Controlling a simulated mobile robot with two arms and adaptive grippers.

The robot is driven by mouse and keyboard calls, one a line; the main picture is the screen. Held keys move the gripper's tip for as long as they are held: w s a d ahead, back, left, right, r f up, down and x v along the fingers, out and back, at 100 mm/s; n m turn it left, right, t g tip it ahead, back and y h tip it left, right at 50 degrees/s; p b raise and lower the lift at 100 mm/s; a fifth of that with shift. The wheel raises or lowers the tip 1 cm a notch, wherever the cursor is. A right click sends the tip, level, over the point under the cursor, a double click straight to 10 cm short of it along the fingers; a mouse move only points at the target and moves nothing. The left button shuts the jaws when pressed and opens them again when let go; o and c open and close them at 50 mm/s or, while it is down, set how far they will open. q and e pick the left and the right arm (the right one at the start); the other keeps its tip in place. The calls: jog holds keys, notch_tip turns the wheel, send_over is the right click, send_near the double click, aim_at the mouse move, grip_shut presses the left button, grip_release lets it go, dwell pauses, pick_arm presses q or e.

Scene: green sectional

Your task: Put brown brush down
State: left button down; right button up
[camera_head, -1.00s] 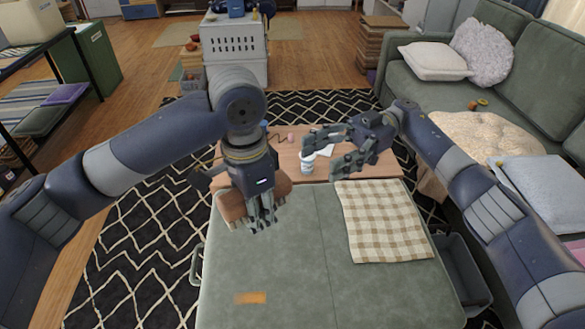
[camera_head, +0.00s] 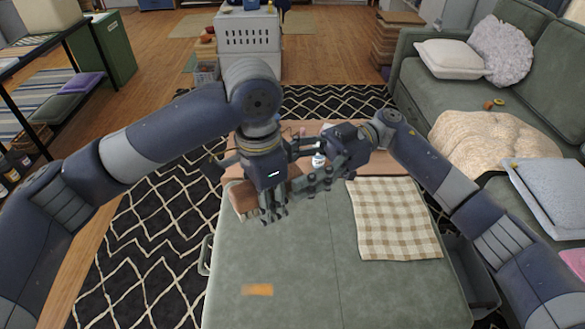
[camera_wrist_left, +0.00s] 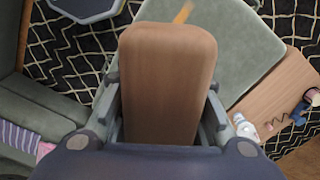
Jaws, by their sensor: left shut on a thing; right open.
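The brown brush (camera_head: 243,197) is in my left gripper (camera_head: 272,214), over the far left part of a grey-green padded surface (camera_head: 290,255). The gripper hides much of it in the head view. In the left wrist view the brush's smooth brown back (camera_wrist_left: 167,80) lies between the two fingers, which are shut on it. I cannot tell whether the brush touches the surface. My right gripper (camera_head: 298,168) is open and empty, just right of the left gripper and overlapping it in the picture.
A checkered cloth (camera_head: 395,220) lies on the surface's right side, and an orange piece (camera_head: 257,290) near its front. A wooden table (camera_head: 400,163) with a white bottle (camera_head: 318,160) stands behind. A green sofa (camera_head: 430,95) is at right. The surface's middle is clear.

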jog(key=c, duration=1.2)
pick_arm(q)
jog(key=c, duration=1.1)
grip_release()
notch_tip(320, 180, up, 12)
jog(key=shift+w+a+f, duration=0.1)
jog(key=shift+f, duration=0.05)
